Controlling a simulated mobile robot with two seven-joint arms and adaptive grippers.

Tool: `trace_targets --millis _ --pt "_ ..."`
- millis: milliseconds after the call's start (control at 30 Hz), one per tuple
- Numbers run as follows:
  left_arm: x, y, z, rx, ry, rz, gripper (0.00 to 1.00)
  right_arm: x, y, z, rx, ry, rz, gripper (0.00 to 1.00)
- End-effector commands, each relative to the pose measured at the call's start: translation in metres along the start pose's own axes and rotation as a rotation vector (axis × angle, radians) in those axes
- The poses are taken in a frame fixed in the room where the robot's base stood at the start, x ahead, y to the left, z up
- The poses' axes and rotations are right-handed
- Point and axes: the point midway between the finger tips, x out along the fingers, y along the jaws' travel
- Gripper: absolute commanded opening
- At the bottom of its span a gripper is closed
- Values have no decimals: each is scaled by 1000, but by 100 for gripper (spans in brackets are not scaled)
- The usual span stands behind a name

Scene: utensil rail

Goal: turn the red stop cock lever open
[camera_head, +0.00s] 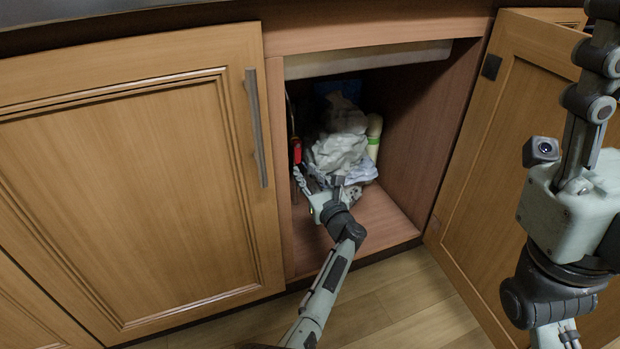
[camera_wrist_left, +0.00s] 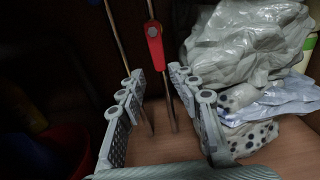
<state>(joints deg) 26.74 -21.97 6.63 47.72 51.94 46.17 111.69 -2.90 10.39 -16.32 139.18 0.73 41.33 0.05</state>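The red stop cock lever (camera_wrist_left: 155,46) is upright on a thin copper pipe (camera_wrist_left: 169,103) in the left wrist view. In the head view the lever (camera_head: 297,152) is a small red shape just inside the cabinet's left edge. My left gripper (camera_wrist_left: 156,73) is open, with one finger on each side of the pipe. The lever's lower end shows near the gap between the fingertips; I cannot tell whether they touch it. In the head view the left gripper (camera_head: 298,174) is low inside the cabinet. My right gripper (camera_head: 596,82) points up at the far right, seen side-on, its opening unclear.
Grey plastic bags (camera_head: 338,150) fill the cabinet's middle, close to the left gripper's right finger. A pale bottle with a green band (camera_head: 374,138) stands behind them. A second pipe (camera_wrist_left: 120,40) runs left of the lever. The open door (camera_head: 500,140) stands at the right. The cabinet floor's front (camera_head: 385,222) is clear.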

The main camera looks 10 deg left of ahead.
Motion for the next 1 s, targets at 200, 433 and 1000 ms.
trace_targets --millis 200,433,1000 --pt "-22 1 0 0 -2 2 37 0 0 0 0 0 -1 40" --pt "-25 2 1 1 -3 5 37 0 0 0 0 0 -1 40" --pt "-26 -48 49 78 -90 -116 37 -3 -16 5 -11 -19 -68 40"
